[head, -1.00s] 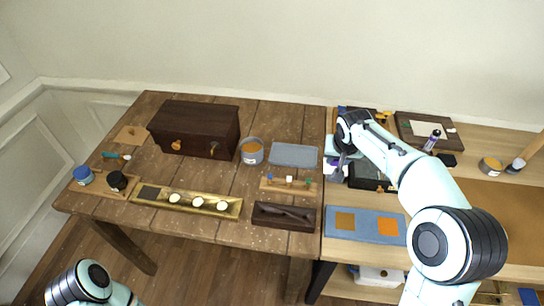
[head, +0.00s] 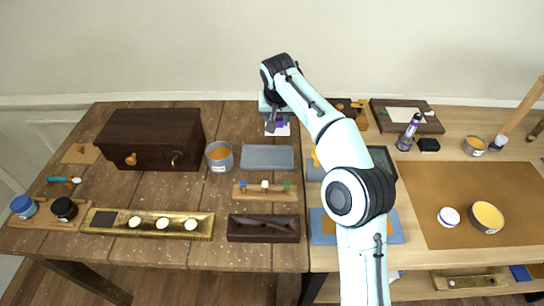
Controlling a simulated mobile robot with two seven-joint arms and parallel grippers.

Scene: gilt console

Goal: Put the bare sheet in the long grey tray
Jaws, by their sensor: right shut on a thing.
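My right gripper (head: 275,123) is shut on a small white sheet (head: 279,131), with a purple-blue patch showing by the fingers. It holds the sheet near the back edge of the dark wooden table, behind the grey tray. The long grey tray (head: 267,157) lies on the table, and its visible floor looks empty. The gripper is apart from the tray. My arm hides part of the sheet's surroundings. My left gripper is out of view.
A tin with orange contents (head: 220,157) stands left of the tray, beside a dark wooden chest (head: 152,139). A rack with small coloured pieces (head: 265,191) and a dark brown box (head: 263,229) lie in front. A blue mat (head: 322,228) is on the lighter table.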

